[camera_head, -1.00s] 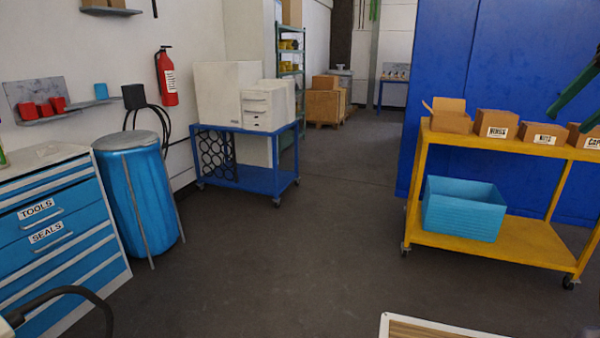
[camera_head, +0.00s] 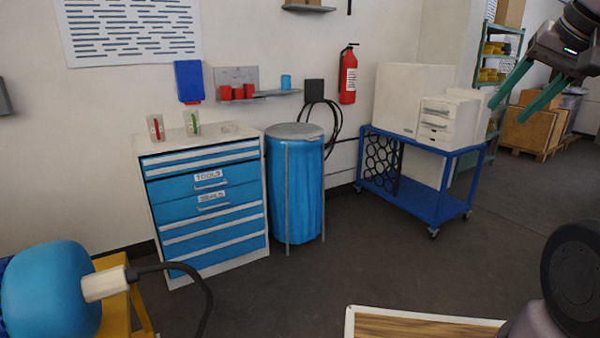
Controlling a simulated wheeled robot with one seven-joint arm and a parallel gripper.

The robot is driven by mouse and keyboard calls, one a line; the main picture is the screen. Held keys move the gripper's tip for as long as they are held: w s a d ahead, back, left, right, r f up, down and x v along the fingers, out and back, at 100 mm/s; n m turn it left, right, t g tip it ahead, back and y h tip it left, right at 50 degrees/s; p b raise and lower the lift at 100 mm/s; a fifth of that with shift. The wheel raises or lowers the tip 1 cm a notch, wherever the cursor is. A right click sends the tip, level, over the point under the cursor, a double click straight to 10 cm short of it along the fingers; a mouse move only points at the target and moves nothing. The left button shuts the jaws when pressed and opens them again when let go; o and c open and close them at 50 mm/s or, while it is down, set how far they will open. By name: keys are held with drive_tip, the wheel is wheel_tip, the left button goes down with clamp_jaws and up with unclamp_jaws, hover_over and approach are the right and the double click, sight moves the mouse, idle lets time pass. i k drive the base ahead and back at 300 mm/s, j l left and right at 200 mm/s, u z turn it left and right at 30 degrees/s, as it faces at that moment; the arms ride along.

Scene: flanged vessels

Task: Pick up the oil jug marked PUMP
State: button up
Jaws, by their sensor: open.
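No jug with a readable PUMP mark shows in the head view. Two small clear containers stand on top of the blue and white drawer cabinet (camera_head: 205,215), one with a red mark (camera_head: 156,128) and one with a green mark (camera_head: 192,123). I cannot tell whether either is an oil jug. My gripper (camera_head: 507,112) is at the upper right with its two green fingers apart and nothing between them. It is in the air, well to the right of the cabinet.
A blue bin (camera_head: 296,190) stands beside the cabinet. A blue wheeled cart (camera_head: 420,200) carries white boxes. A rounded blue object (camera_head: 50,295) with a black hose is at the lower left. A wooden-topped surface (camera_head: 420,328) is at the bottom. The middle floor is clear.

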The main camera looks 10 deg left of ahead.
sight(191, 118)
drive_tip(key=i+j+u, duration=0.15)
drive_tip(key=i+u, duration=0.3)
drive_tip(key=i, duration=0.3)
drive_tip(key=i+l+u, duration=0.1)
drive_tip(key=i+u, duration=0.3)
drive_tip(key=i, duration=0.35)
drive_tip(key=i+j+u, duration=0.35)
drive_tip(key=i, duration=0.45)
drive_tip(key=i+l+u, duration=0.1)
drive_tip(key=i+u, duration=0.25)
drive_tip(key=i, duration=0.45)
drive_tip(key=i+j+z, duration=0.15)
drive_tip(key=i+j, duration=0.2)
drive_tip(key=i, duration=0.1)
